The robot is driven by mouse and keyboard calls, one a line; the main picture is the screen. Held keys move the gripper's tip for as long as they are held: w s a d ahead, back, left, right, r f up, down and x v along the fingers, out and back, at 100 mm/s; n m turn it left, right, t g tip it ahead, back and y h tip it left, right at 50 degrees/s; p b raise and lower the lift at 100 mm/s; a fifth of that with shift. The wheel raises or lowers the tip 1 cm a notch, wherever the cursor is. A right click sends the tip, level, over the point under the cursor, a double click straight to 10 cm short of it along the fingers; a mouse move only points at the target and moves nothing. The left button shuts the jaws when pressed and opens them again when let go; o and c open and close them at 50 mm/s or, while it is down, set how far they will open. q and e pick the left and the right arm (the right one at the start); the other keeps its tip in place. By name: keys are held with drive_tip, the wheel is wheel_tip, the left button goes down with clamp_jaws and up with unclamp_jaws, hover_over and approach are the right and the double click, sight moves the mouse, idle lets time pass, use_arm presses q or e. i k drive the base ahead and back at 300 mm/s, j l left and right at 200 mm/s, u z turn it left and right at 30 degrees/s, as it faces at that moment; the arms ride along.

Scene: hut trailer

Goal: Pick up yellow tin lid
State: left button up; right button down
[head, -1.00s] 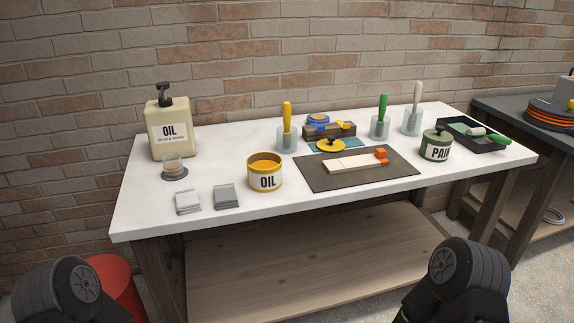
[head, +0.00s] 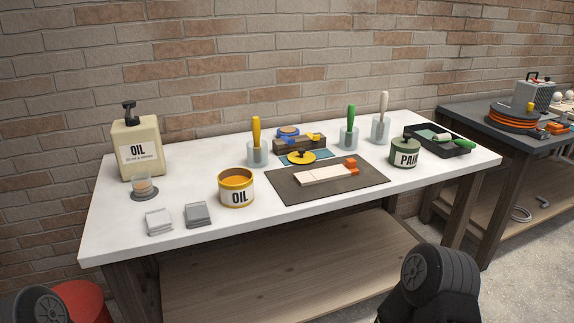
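The yellow tin lid (head: 301,157) is a flat yellow disc with a dark knob on top. It lies on a small teal cloth (head: 322,156) near the middle of the white table, in front of a dark wooden block. The open yellow oil tin (head: 236,190) stands to its left and nearer the front edge. The fingers of both my grippers are out of view.
On the white table (head: 110,238) are an oil pump bottle (head: 137,146), sandpaper pads (head: 198,214), brushes in cups (head: 256,150), a dark mat (head: 283,192) with a wooden piece, a paint can (head: 405,154) and a paint tray (head: 457,150). A red bin (head: 80,301) stands at lower left.

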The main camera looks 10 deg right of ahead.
sight(300, 157)
drive_tip(key=i+l+u, duration=0.15)
drive_tip(key=l+u, duration=0.3)
drive_tip(key=l, duration=0.45)
drive_tip(key=l+u, duration=0.5)
drive_tip(key=l, duration=0.4)
